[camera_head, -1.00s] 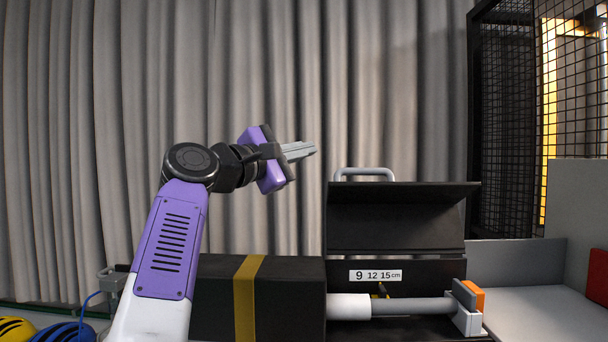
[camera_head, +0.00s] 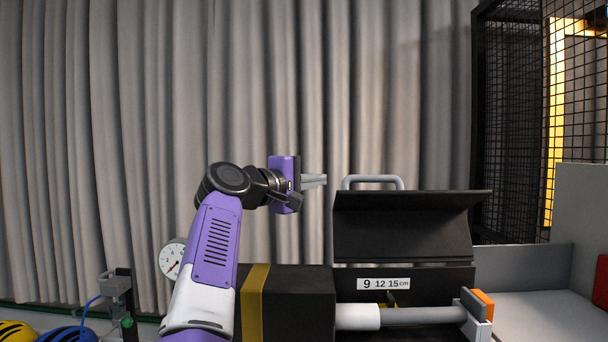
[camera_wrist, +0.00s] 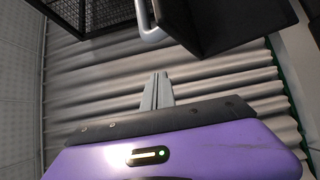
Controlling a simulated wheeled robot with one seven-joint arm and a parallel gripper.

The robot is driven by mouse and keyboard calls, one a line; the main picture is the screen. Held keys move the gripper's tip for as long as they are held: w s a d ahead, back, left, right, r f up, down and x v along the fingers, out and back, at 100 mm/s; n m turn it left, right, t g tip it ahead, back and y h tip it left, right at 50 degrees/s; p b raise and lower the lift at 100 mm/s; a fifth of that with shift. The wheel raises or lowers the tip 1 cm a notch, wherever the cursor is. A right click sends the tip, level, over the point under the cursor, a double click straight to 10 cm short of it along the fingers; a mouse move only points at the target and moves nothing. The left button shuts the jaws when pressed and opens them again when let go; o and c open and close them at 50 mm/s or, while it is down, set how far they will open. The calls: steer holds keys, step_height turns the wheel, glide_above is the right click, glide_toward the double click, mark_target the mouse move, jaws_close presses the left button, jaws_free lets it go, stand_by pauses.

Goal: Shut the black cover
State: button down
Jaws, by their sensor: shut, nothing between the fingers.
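The black cover (camera_head: 402,226) stands raised on the black box, with its top flap jutting to the right. A grey handle (camera_head: 372,180) rises behind its top edge. My gripper (camera_head: 325,180) is shut and empty. It is in the air just left of the handle, about level with it and apart from it in the picture. In the wrist view the fingers (camera_wrist: 157,92) are together, and the cover (camera_wrist: 205,25) and the handle (camera_wrist: 147,22) show at the top. The cover's hinge is not clear.
Below the cover are a label (camera_head: 390,284) marked 9 12 15 cm and a grey cylinder (camera_head: 415,316) ending in an orange-backed block (camera_head: 480,305). A black box with a yellow band (camera_head: 254,305) is at the left. A mesh cage (camera_head: 510,120) stands at the right, and a gauge (camera_head: 172,260) at the left.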

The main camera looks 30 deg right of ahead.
steer(key=s+d+p, duration=0.2)
steer(key=s, duration=0.1)
steer(key=shift+s+d, duration=0.15)
stand_by(0.4)
steer(key=shift+f, duration=0.1)
